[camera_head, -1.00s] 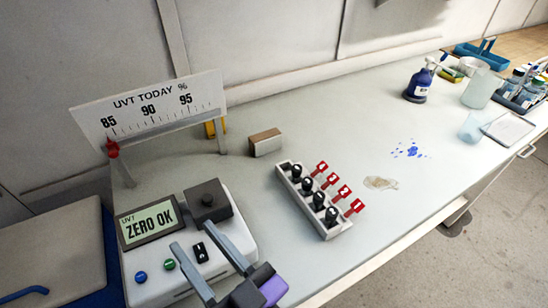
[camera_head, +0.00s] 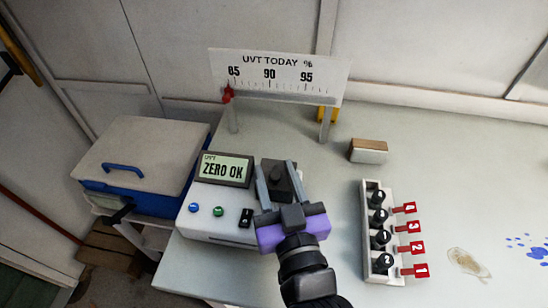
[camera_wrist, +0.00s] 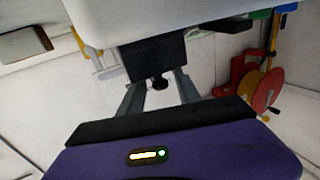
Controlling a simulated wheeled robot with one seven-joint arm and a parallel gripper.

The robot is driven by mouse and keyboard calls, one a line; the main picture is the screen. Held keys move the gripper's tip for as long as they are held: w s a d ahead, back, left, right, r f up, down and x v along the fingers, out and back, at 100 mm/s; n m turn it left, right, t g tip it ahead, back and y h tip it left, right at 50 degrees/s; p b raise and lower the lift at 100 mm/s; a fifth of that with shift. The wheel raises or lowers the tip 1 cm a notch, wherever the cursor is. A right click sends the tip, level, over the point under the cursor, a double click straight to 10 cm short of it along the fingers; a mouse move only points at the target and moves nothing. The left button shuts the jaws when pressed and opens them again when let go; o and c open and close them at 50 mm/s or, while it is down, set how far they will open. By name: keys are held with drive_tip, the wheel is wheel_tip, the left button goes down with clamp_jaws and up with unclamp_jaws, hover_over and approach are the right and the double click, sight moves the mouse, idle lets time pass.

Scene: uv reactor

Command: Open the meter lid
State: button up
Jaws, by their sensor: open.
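The meter (camera_head: 218,228) is a white box with a screen (camera_head: 222,168) reading "ZERO OK". Its dark square lid (camera_head: 269,163), with a round knob on top, lies shut at the box's back right in the head view. My gripper (camera_head: 275,167) is open over the lid, one finger on each side of the knob, and covers part of it. In the wrist view the knob (camera_wrist: 158,84) shows between my fingertips (camera_wrist: 157,86), with the dark lid (camera_wrist: 155,57) behind it. I cannot tell whether a finger touches the knob.
A rack (camera_head: 369,230) of black-capped vials with red number tags stands right of the meter. A UVT scale board (camera_head: 280,77) on legs stands behind, with a small box (camera_head: 369,151) nearby. A blue and white cooler (camera_head: 140,155) is at left. The bench between is clear.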

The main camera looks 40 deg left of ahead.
sight(274, 172)
drive_tip(key=shift+x, duration=1.6)
drive_tip(key=shift+s, duration=0.1)
drive_tip(key=shift+c, duration=0.2)
clamp_jaws()
